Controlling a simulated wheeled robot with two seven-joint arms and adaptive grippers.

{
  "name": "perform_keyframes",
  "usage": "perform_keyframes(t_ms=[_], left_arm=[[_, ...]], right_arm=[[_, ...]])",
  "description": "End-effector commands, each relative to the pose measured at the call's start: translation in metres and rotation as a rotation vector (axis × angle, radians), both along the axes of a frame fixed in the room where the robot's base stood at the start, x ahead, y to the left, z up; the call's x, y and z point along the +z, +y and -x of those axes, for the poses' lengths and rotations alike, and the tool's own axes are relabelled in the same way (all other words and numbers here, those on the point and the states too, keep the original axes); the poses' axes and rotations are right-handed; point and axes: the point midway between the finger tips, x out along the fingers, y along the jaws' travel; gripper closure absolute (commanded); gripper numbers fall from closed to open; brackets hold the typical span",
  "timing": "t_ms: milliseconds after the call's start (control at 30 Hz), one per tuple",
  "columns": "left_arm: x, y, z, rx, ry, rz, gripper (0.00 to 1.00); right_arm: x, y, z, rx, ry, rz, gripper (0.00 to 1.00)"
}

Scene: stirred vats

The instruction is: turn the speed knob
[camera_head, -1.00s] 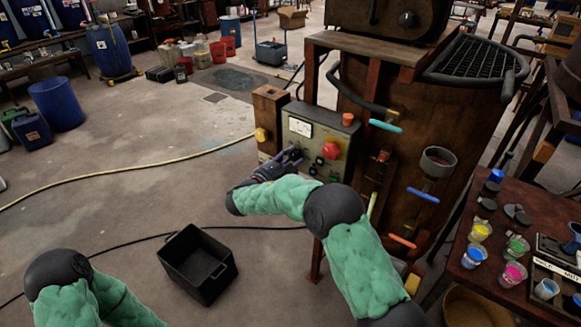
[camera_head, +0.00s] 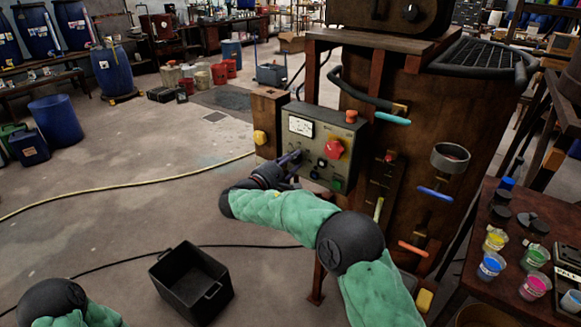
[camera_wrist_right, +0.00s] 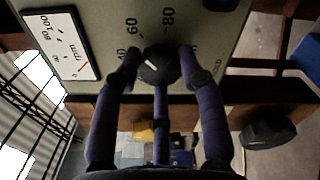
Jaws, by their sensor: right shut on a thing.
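The speed knob (camera_wrist_right: 160,66) is black and round with a pale pointer mark, on the grey-green control panel (camera_head: 318,116). In the right wrist view, numbers are printed around it and a dial marked rpm (camera_wrist_right: 60,44) is at its left. My right gripper (camera_head: 294,158) is at the lower left of the panel in the head view. The wrist view shows its fingers (camera_wrist_right: 159,60) shut on the knob, one at each side and a third below. In the head view the fingers mostly hide the knob. My left gripper is out of view.
A large red knob (camera_head: 335,149) and a green button (camera_head: 337,184) are right of my right gripper on the panel. A brown vat (camera_head: 440,120) with coloured valve handles stands right of it. A black crate (camera_head: 190,284) is on the floor.

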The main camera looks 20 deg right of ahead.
Motion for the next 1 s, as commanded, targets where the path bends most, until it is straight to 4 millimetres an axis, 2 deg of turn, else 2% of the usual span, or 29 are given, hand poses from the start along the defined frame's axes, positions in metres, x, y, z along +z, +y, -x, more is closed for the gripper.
perform_keyframes(t_ms=[600,633,700,1000], left_arm=[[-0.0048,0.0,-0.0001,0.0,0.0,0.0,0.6],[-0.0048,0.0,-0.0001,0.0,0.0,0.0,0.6],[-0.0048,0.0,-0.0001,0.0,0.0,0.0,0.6],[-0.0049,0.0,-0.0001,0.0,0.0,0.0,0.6]], right_arm=[[0.0008,-0.0008,0.0002,-0.002,-0.031,-0.024,0.92],[0.0007,-0.0008,0.0003,-0.002,-0.031,-0.024,0.51],[0.0007,-0.0008,0.0002,-0.002,-0.03,-0.023,0.36],[0.0001,0.0001,0.0003,-0.001,-0.029,-0.023,0.36]])
